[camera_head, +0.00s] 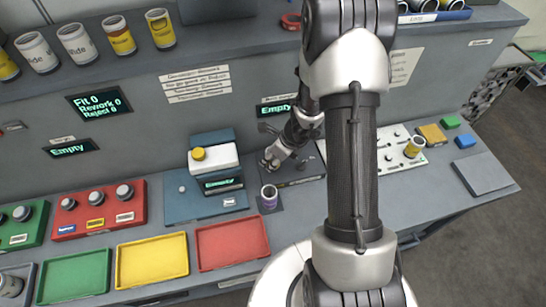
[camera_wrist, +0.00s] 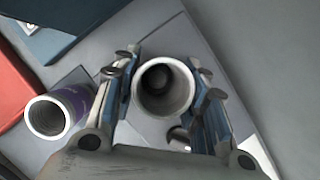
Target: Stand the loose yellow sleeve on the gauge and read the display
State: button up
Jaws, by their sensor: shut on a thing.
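My gripper (camera_head: 273,160) is low over a dark plate (camera_head: 305,172) at the middle of the bench. In the wrist view my gripper (camera_wrist: 167,95) is shut on a hollow sleeve (camera_wrist: 164,105) with a pale rim. A dark round shape shows inside its bore; its outer colour is hidden. I cannot tell which station is the gauge. A display (camera_head: 277,108) above the dark plate reads "Empty", partly covered by my arm.
A purple sleeve (camera_head: 269,196) stands close in front of my gripper; it also shows in the wrist view (camera_wrist: 58,113). A blue station (camera_head: 205,205) with a yellow button is left. Red, yellow and green trays lie at the front. Several sleeves stand on the rear shelf.

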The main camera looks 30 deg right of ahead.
jog(key=shift+f, duration=0.15)
dwell(0.6)
jog(key=o, duration=1.4)
jog(key=v, duration=1.2)
jog(key=shift+s, duration=0.15)
